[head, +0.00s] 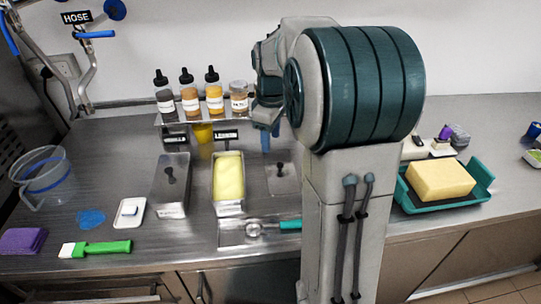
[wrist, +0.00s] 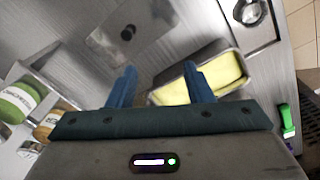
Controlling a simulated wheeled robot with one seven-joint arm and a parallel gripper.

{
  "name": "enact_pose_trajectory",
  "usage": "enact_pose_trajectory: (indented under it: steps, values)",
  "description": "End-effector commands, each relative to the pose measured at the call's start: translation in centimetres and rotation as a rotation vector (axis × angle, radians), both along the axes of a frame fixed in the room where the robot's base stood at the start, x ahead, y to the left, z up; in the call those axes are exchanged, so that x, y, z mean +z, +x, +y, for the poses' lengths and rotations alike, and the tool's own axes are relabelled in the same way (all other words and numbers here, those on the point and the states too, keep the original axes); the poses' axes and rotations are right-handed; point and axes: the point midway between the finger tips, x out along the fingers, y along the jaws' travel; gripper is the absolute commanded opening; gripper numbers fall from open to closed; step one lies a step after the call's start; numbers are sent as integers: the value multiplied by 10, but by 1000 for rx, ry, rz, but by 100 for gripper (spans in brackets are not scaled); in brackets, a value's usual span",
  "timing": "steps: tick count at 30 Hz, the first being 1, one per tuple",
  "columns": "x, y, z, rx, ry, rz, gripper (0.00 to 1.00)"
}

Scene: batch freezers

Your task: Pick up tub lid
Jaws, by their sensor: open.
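The tub lid (head: 285,187) is a flat metal plate with a dark knob, lying on the counter right of the open tub. In the wrist view the lid (wrist: 145,18) and its knob are at the top, beyond my fingertips. The open metal tub (head: 229,209) holds pale yellow ice cream; it also shows in the wrist view (wrist: 181,73), partly behind a finger. My gripper (wrist: 160,68) is open with nothing between its blue fingers. In the head view my gripper (head: 267,140) is above and behind the lid, partly hidden by my arm.
A lidded metal tub (head: 171,195) stands left of the open one. Several bottles on a rack (head: 195,118) stand behind. A scoop (head: 262,228) lies in front on a tray. A teal tray (head: 478,188) with a yellow block is right of my arm. The front left holds a green-handled brush (head: 105,248).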

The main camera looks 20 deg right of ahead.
Motion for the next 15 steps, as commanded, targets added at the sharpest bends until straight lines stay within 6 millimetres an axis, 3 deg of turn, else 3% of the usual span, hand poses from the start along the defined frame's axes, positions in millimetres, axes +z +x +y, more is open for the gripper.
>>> enact_pose_trajectory:
  steps: [1,6,11,15]
  values:
    - [1,13,-12,40,1,15,46]
    - [-5,39,-38,167,7,45,46]
    - [-10,48,-50,223,11,56,46]
    - [-28,50,-52,234,12,60,46]
